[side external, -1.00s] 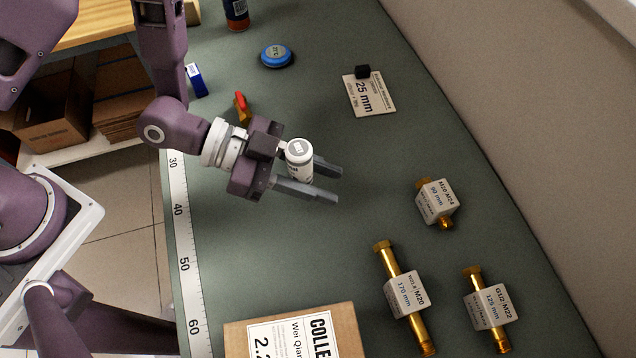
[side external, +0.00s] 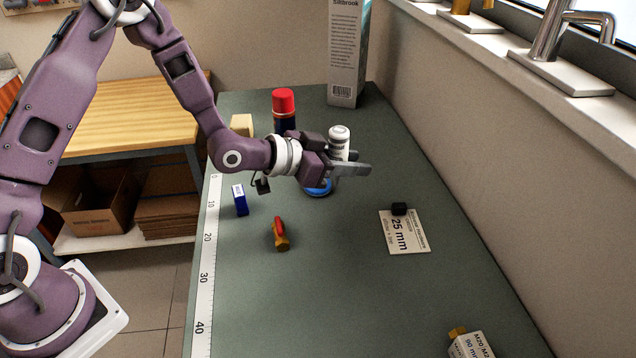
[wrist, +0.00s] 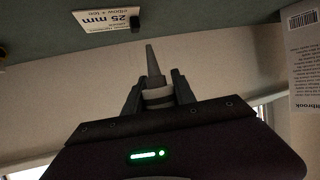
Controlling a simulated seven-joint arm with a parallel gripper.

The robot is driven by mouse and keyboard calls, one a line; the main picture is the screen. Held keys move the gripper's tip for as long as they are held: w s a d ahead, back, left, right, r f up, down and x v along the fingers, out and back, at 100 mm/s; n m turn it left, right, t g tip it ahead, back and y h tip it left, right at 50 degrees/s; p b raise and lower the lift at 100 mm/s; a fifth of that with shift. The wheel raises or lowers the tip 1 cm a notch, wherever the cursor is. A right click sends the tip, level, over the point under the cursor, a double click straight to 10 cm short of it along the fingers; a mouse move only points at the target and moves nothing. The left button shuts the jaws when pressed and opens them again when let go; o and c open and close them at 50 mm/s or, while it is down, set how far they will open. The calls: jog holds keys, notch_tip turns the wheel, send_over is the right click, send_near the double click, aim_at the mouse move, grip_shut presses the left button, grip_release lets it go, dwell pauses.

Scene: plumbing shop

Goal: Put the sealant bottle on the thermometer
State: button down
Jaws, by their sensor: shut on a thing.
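The sealant bottle (side external: 339,141) is small and white, held upright between the fingers of my gripper (side external: 355,168). In the wrist view, my gripper (wrist: 156,88) is shut on the bottle, whose grey pointed nozzle (wrist: 153,60) and white collar show between the fingers. The thermometer, a round blue disc (side external: 319,190), lies on the bench below and slightly left of the bottle in the side view. My gripper hides much of it. The bottle appears to be above the bench and apart from the disc; the exact gap cannot be told.
A red-capped can (side external: 284,108) stands behind my wrist, and a tall box (side external: 345,50) stands at the far end. A blue box (side external: 240,200), a red-handled brass valve (side external: 280,235) and a 25 mm card (side external: 404,232) lie nearer. The bench between valve and card is clear.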

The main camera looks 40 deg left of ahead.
jog(key=w+a+r+n+t+y, duration=0.2)
jog(key=w+a+n+y, duration=0.2)
jog(key=w+a, duration=0.45)
jog(key=f, duration=0.3)
jog(key=s+a+f, duration=0.1)
jog(key=f, duration=0.6)
jog(key=shift+s+a, duration=0.3)
jog(key=shift+s, duration=0.05)
jog(key=shift+f, duration=0.15)
jog(key=c, duration=1)
grip_release()
